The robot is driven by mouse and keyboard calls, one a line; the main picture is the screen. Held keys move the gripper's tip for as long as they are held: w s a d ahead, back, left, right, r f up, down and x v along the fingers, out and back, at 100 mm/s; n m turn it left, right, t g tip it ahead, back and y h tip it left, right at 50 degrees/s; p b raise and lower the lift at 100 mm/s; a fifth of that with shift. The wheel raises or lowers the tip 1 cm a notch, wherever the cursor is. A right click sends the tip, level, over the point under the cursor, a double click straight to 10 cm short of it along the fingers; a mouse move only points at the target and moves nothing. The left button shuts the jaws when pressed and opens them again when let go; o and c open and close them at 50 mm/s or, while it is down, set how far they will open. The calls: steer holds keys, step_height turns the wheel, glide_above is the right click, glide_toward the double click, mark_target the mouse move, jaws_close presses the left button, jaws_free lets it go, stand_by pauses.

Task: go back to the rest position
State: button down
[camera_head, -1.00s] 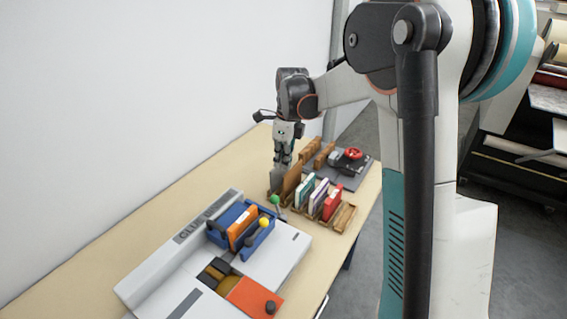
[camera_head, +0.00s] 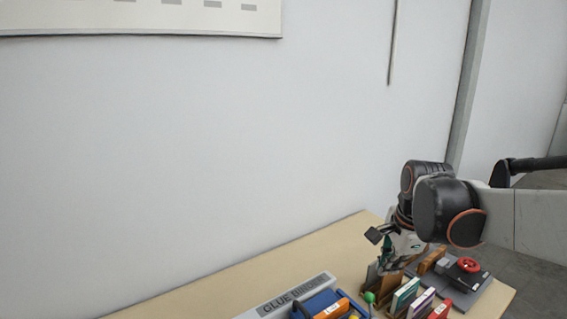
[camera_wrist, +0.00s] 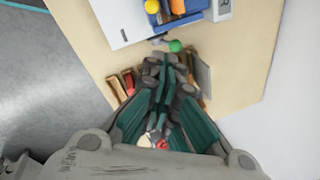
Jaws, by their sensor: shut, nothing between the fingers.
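My gripper (camera_head: 388,266) is at the right of the head view, over the table beside the wooden rack with upright books. Its fingers point down and are partly hidden by the wrist. In the wrist view my gripper (camera_wrist: 164,72) shows its dark green fingers closed together with nothing between them. The fingers cover much of the rack in that view, and I cannot tell how far above it they are.
The table (camera_head: 220,290) runs along a white wall (camera_head: 200,130). The glue binder (camera_head: 298,292), with a blue holder (camera_head: 318,302) and a green knob (camera_head: 369,297), stands left of the rack. A grey device with a red knob (camera_head: 468,265) is at right. The left tabletop is clear.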

steer(key=s+a+f+n+t+b, duration=0.1)
steer(key=s+a+n+t, duration=0.1)
steer(key=s+n, duration=0.6)
steer(key=s+a+f+n+t+b, duration=0.1)
steer(key=s+a+f+n+t, duration=0.1)
steer(key=s+n, duration=0.7)
steer(key=shift+s+f+b, duration=0.3)
steer(key=shift+s, duration=0.1)
steer(key=shift+w, duration=0.1)
